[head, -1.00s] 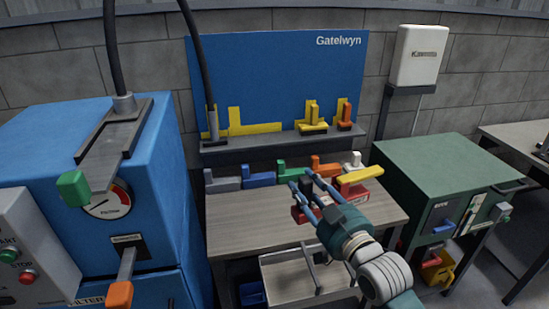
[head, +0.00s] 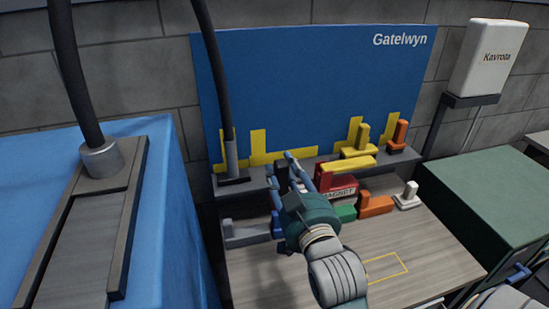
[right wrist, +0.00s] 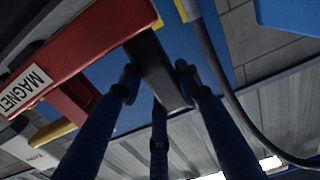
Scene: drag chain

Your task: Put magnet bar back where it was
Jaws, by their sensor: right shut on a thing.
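The magnet bar (head: 337,188) is red with a white MAGNET label. My right gripper (head: 298,172) is shut on its dark part and holds it in front of the shelf (head: 300,170). In the right wrist view the fingers (right wrist: 157,72) close on this dark part, and the red body (right wrist: 85,50) extends left. A yellow strip (head: 345,164) shows along the bar's upper side; I cannot tell if it belongs to it. A bare yellow L-shaped silhouette (head: 258,152) is on the blue board (head: 310,90). My left gripper is not in view.
A yellow piece (head: 361,142) and an orange piece (head: 399,136) stand at the shelf's right. A thick cable (head: 215,80) reaches the shelf's left end.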

